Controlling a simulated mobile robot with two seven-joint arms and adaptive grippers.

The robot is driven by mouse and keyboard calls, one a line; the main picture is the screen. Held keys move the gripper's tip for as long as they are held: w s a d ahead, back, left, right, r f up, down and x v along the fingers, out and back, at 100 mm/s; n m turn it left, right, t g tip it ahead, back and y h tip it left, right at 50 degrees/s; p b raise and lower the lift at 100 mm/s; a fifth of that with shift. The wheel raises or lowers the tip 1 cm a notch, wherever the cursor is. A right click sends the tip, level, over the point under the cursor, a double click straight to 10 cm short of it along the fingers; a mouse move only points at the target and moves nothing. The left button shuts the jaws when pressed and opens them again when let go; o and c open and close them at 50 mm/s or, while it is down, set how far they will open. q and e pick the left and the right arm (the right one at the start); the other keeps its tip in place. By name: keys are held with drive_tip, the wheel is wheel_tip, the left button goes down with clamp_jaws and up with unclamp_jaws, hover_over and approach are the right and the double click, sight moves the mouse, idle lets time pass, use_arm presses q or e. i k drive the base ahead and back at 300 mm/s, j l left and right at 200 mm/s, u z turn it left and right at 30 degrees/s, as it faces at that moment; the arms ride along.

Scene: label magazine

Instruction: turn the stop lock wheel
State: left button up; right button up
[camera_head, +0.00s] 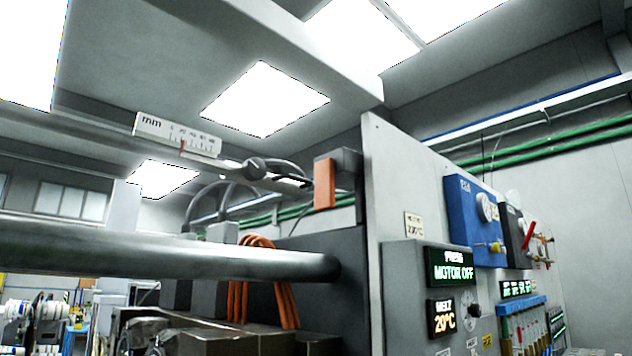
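A white scale plate (178,133) marked "mm" with a red pointer sits on a rail at the upper left. Right of it on the same rail is a dark round knob (255,168), which may be the stop lock wheel; the view is too small to be sure. A dark lever-like piece sticks out from the knob to the right. An orange block (324,184) on a dark bracket stands at the rail's right end. Neither of my grippers is in view.
A thick metal bar (170,254) crosses the left side below the rail. A light panel (405,185) on the right carries a "MOTOR OFF" display (452,267), a blue box (473,220) and gauges.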

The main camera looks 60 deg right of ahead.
sight(254, 169)
drive_tip(key=z, duration=1.85)
